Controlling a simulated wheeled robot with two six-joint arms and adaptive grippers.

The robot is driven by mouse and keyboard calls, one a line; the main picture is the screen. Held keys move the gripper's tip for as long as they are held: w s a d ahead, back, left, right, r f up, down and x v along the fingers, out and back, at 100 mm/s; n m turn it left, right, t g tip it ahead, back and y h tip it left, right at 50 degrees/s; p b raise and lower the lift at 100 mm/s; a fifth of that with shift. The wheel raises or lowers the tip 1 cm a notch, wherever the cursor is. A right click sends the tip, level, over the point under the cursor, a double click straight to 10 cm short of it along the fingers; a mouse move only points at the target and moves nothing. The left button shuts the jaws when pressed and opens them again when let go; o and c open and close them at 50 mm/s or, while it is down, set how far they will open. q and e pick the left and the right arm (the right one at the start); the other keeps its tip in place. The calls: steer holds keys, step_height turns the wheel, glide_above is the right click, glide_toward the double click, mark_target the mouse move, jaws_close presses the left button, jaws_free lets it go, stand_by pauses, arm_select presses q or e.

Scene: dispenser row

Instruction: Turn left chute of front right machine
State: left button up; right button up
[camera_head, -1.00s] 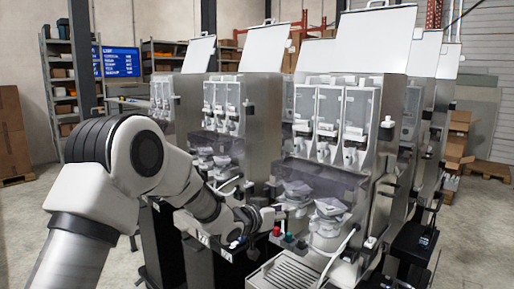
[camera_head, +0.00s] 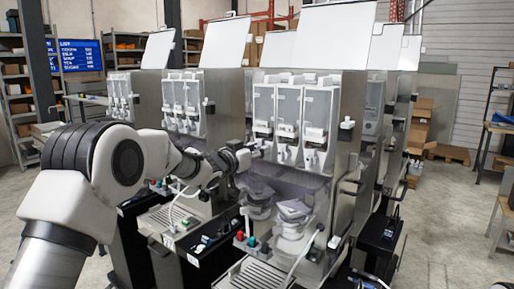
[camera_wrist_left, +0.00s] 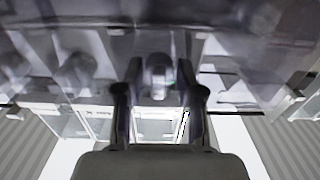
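The front right machine (camera_head: 345,130) is a steel dispenser with three clear canisters and white chutes below them. Its left chute (camera_head: 262,128) is at the left end of the row, beside the middle chute (camera_head: 287,130) and the right chute (camera_head: 315,135). My left gripper (camera_head: 256,149) is just below and in front of the left chute. In the left wrist view, my left gripper (camera_wrist_left: 160,75) has its two fingers apart, one on each side of a pale chute (camera_wrist_left: 158,85). Contact is not clear. My right gripper is out of view.
Clear bowls (camera_head: 292,212) and a drip tray (camera_head: 258,275) sit below the chutes. Red and teal knobs (camera_head: 245,237) are at the lower front. A second machine (camera_head: 190,100) stands close on the left, behind my left arm. Open floor lies on the right.

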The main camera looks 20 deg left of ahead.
arm_select(q)
steer(key=shift+s+r, duration=0.15)
steer(key=shift+s, duration=0.1)
jaws_close()
steer(key=shift+w, duration=0.1)
